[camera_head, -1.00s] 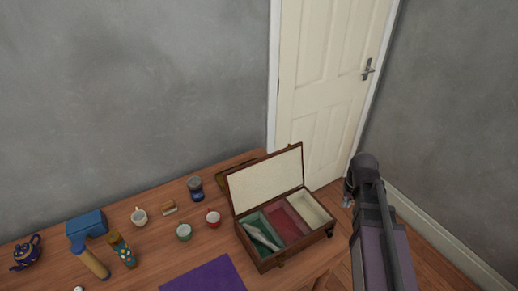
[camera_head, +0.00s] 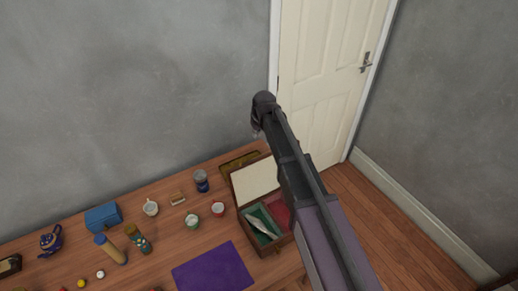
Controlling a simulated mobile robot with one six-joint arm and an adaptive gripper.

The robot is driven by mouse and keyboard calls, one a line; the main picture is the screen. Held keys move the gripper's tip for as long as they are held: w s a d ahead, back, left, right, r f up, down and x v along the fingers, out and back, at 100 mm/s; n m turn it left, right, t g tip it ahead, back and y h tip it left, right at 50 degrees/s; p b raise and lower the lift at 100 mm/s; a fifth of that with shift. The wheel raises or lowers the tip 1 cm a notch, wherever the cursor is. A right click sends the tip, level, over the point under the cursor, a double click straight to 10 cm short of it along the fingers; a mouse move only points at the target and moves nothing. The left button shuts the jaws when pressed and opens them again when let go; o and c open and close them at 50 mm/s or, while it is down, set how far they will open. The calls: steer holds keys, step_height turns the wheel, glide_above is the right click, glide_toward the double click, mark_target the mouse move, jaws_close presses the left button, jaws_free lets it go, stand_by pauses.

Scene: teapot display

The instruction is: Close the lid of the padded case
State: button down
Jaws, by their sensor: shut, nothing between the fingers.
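The padded case (camera_head: 278,246) stands at the right end of the wooden table with its lid (camera_head: 254,180) raised, the cream lining facing forward. Its green compartment (camera_head: 253,214) holds a pale flat item (camera_head: 262,228), and part of a red compartment (camera_head: 276,208) shows. My arm covers the right part of the case and lid. My gripper (camera_head: 257,131) is high, by the upper edge of the lid in the picture, apart from it as far as I can tell. It is shut and empty.
A brown-gold object (camera_head: 238,160) lies behind the lid. A blue teapot (camera_head: 51,240) stands far left.

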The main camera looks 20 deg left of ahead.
steer(key=shift+f, duration=0.1)
stand_by(0.4)
steer(key=b+x, duration=1)
steer(key=shift+s+d+r, duration=0.2)
steer(key=shift+s+d, duration=1.05)
steer(key=shift+d, duration=0.2)
